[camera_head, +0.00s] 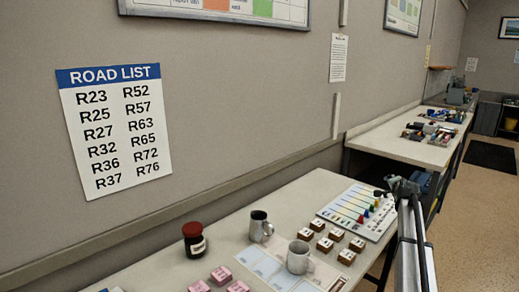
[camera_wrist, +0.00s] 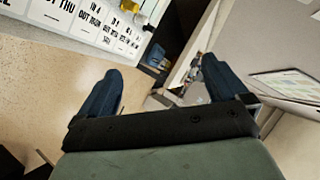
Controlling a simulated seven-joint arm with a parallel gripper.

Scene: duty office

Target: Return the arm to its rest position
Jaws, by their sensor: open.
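My gripper (camera_wrist: 160,68) shows in the wrist view with its two dark blue fingers spread wide apart. Nothing is between the fingers, and they touch nothing that I can see. Beyond them are the floor, part of a printed board and furniture, seen at a slant. In the head view my arm stands at the right, over the right edge of the near table (camera_head: 225,235). The fingers cannot be made out clearly there.
On the near table are a dark jar with a red lid (camera_head: 194,240), a grey mug (camera_head: 260,227), a white mug (camera_head: 299,257), several pink blocks, several brown-and-white blocks and a board with coloured pieces (camera_head: 350,208). A second table (camera_head: 390,147) stands behind. Open floor (camera_head: 475,215) lies right.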

